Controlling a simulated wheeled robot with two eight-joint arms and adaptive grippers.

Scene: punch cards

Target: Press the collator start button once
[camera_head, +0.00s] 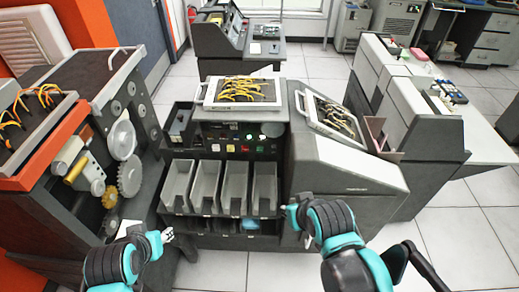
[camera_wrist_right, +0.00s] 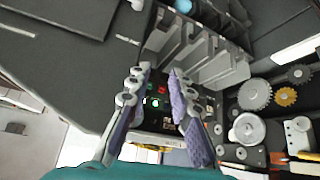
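The collator (camera_head: 218,128) stands in the middle, with a dark control panel above a row of grey card pockets. The right wrist view shows a lit green button (camera_wrist_right: 155,103) and a red button (camera_wrist_right: 162,91) between the fingers. Labels are too small to read. My right gripper (camera_head: 290,212) is in front of the machine's right side, below the panel; its fingers are apart and empty (camera_wrist_right: 158,88). My left gripper (camera_head: 168,236) is low left of the pockets; its finger opening is unclear.
Grey card pockets (camera_head: 206,185) jut out below the panel. A wired plugboard (camera_head: 241,91) lies on top. A machine with exposed gears (camera_head: 122,138) stands left, and a sloped cabinet (camera_head: 345,165) right. Tiled floor (camera_head: 455,235) is clear at the right.

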